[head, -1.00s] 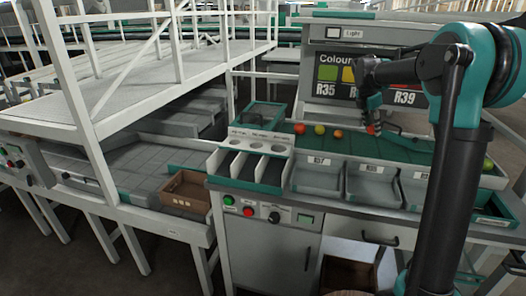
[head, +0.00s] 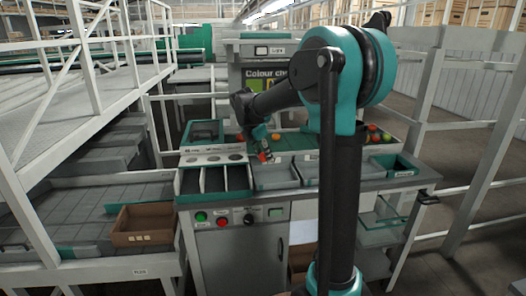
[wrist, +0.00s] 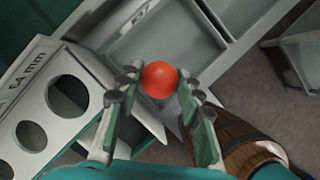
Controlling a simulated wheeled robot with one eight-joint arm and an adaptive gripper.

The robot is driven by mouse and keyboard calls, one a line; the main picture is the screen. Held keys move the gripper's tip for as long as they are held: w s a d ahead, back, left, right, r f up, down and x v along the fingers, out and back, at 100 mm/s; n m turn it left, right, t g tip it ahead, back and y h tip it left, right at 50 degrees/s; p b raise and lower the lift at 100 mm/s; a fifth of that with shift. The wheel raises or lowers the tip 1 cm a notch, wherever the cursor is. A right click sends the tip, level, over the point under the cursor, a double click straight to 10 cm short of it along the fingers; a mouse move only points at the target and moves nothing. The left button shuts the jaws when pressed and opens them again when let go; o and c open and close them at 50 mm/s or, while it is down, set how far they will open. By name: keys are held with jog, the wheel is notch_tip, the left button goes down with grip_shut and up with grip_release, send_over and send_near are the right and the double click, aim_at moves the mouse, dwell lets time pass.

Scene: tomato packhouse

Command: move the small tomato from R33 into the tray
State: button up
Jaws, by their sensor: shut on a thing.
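My gripper (wrist: 158,88) is shut on a small red tomato (wrist: 160,79), held between the fingertips in the wrist view. In the head view, my gripper (head: 262,153) and the tomato (head: 264,157) are near the left grey tray (head: 275,180) and the sizing plate. That tray (wrist: 185,40) lies beyond the tomato in the wrist view, with a partly readable label, and the tomato seems held above its edge. Other grey trays (head: 363,175) stand to the right, partly hidden by my arm. I cannot read an R33 label.
The sizing plate (wrist: 40,95), with round holes and a "64 mm" mark, is left of my gripper. Slots (head: 226,180) lie below it in the head view. Several other tomatoes (head: 373,138) remain on the green belt. A brown crate (head: 143,225) stands at left.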

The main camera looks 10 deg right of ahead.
send_near(266, 180)
jog(key=shift+x, duration=2.55)
jog(key=shift+d+f, duration=0.2)
jog(key=shift+f, duration=0.35)
jog(key=o, duration=0.9)
jog(key=c, duration=0.4)
jog(key=shift+o, duration=0.2)
jog(key=shift+r, duration=0.1)
jog(key=shift+r, duration=3.4)
